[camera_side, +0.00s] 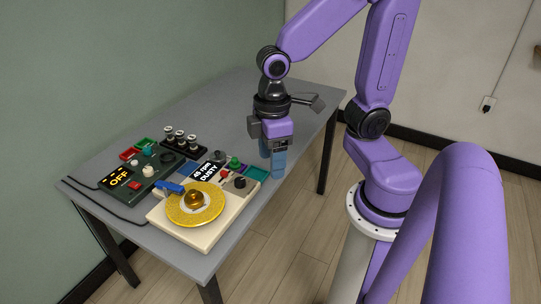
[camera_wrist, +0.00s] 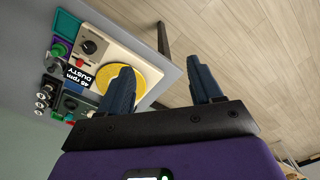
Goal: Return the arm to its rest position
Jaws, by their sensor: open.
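My gripper (camera_side: 274,164) hangs over the front right edge of the grey table in the side view, at the end of my purple arm. Its two blue fingers point down. In the wrist view my gripper (camera_wrist: 165,88) has its fingers spread apart with nothing between them. The space between them shows wood floor. The gripper is beside the cream record player (camera_side: 222,222), to its upper right in the side view, and appears apart from it.
On the grey table (camera_side: 205,110), the cream player carries a yellow disc (camera_side: 177,211) and a "45 rpm DUSTY" display (camera_side: 208,171). The table's far part is clear.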

